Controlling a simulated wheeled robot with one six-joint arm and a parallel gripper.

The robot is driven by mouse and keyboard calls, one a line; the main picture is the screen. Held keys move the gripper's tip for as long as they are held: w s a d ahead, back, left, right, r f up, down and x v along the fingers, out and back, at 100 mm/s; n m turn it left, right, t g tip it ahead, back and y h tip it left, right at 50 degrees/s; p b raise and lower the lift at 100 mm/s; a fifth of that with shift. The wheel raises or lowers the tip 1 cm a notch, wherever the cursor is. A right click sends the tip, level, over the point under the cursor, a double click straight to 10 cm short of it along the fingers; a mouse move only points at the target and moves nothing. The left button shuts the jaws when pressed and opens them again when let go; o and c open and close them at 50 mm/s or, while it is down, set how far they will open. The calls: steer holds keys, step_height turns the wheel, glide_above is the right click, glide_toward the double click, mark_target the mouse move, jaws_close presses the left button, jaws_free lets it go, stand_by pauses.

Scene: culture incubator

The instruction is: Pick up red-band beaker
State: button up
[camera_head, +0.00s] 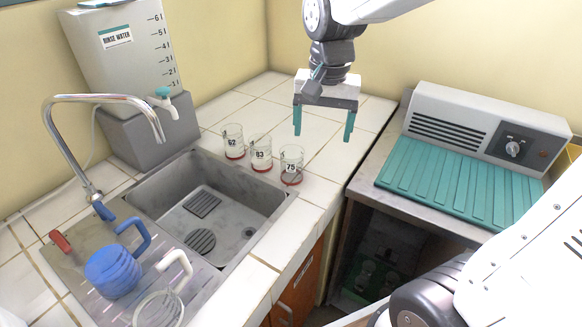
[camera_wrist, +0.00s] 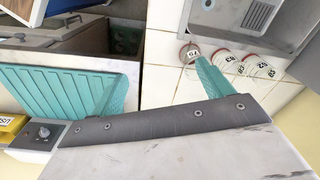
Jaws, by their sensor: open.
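Three clear glass beakers stand in a row on the white tiled counter by the sink in the head view: beaker 62 (camera_head: 233,142), beaker 83 (camera_head: 261,154) and beaker 75 (camera_head: 291,166). Each shows red near its base, so I cannot tell from colour alone which is the red-band beaker. My gripper (camera_head: 323,128) is open and empty, above the counter to the right of beaker 75, with teal fingers pointing down. In the wrist view, beaker 75 (camera_wrist: 188,53) shows by the tip of the right finger, partly covered by it. The other two beakers (camera_wrist: 223,65) (camera_wrist: 260,67) lie farther right.
A steel sink (camera_head: 270,203) lies in front of the beakers, with a tap (camera_head: 103,98) and a rinse water tank (camera_head: 122,55) at left. A blue jug (camera_head: 113,270) stands on the drainboard. A teal ribbed appliance (camera_head: 460,185) is at right. Counter behind the beakers is clear.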

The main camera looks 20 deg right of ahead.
mark_target(292, 157)
steer(key=w+a+f+m, duration=0.2)
steer(key=w+f+m, duration=0.2)
steer(key=w+f, duration=0.6)
steer(key=shift+g, duration=0.3)
steer(key=f, duration=0.2)
steer(key=w+f, duration=0.1)
steer(key=f, duration=0.3)
steer(key=shift+w, duration=0.3)
steer(key=c, duration=1.1)
steer(key=shift+r, duration=0.1)
